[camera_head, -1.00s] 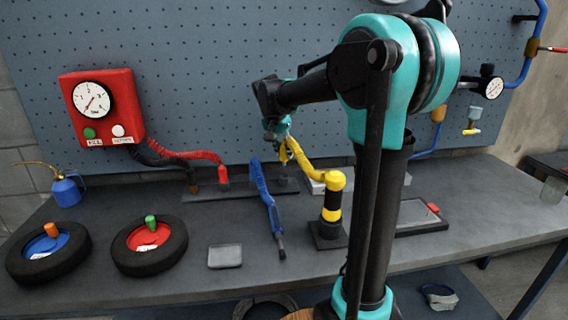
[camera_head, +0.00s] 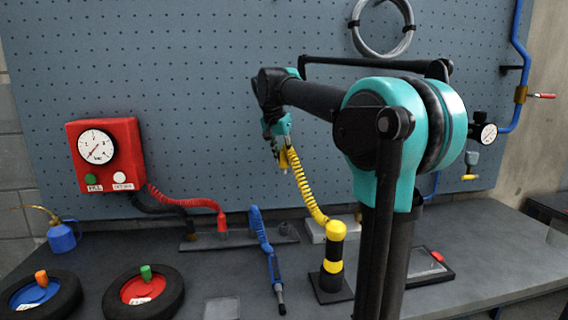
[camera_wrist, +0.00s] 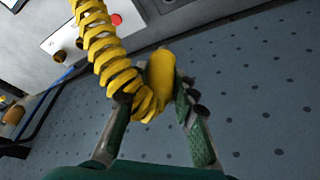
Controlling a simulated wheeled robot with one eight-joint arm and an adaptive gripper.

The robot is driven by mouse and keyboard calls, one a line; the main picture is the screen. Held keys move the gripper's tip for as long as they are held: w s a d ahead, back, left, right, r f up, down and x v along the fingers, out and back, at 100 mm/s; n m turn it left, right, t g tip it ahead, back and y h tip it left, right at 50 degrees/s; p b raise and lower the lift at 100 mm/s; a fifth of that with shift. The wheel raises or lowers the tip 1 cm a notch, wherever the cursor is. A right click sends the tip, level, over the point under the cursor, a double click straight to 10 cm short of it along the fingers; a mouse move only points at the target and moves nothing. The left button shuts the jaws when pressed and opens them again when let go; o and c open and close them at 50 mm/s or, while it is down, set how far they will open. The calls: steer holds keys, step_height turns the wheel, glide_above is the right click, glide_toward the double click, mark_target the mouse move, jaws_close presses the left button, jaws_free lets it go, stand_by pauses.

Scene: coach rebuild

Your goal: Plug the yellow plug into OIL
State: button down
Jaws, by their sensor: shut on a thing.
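My gripper (camera_head: 281,148) is shut on the yellow plug (camera_wrist: 160,76) and holds it above the bench, in front of the pegboard. In the wrist view the plug sits between the two green fingers of my gripper (camera_wrist: 154,98). A yellow coiled cable (camera_head: 305,185) runs from the plug down to a black and yellow post (camera_head: 333,254) on the bench. The coil also shows in the wrist view (camera_wrist: 98,40), partly in front of the left finger. I cannot make out any socket marked OIL.
A red gauge box (camera_head: 132,135) hangs at left, with red and black hoses. A pale box (camera_head: 318,231) is behind the post. A tray (camera_head: 430,268) lies right.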

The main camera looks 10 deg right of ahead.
steer(key=shift+r, duration=1.45)
